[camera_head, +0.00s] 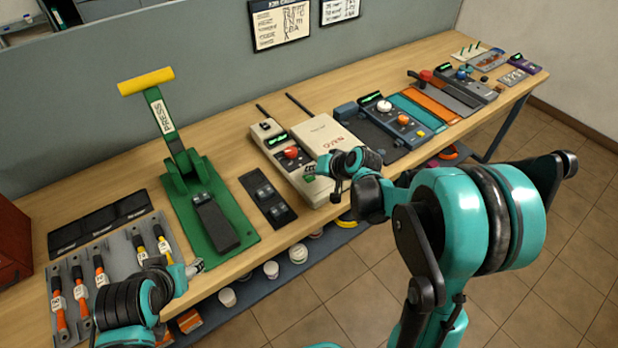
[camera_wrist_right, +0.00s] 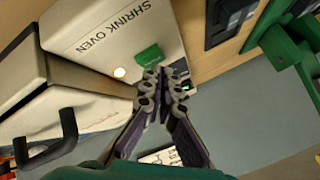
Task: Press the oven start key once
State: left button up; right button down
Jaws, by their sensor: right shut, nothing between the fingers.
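The white shrink oven (camera_head: 327,135) stands on the bench, its name printed on it in the right wrist view (camera_wrist_right: 105,30).
A green press (camera_head: 205,205) with a yellow handle stands left of the oven. A dark panel (camera_head: 267,198) lies between them. Tools lie in a grey tray (camera_head: 125,265) at the left. A blue control unit (camera_head: 400,125) stands right of the oven. Floor is clear at the right.

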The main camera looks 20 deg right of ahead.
aim_at(311, 178)
jog(key=shift+f+b, duration=0.4)
jog(key=shift+f, duration=0.1)
dwell(0.7)
jog(key=shift+r, duration=0.15)
jog(key=shift+r+p, duration=0.7)
jog(key=shift+r, duration=0.1)
notch_tip(311, 178, up, 5)
jog(key=p, duration=0.4)
dwell(0.8)
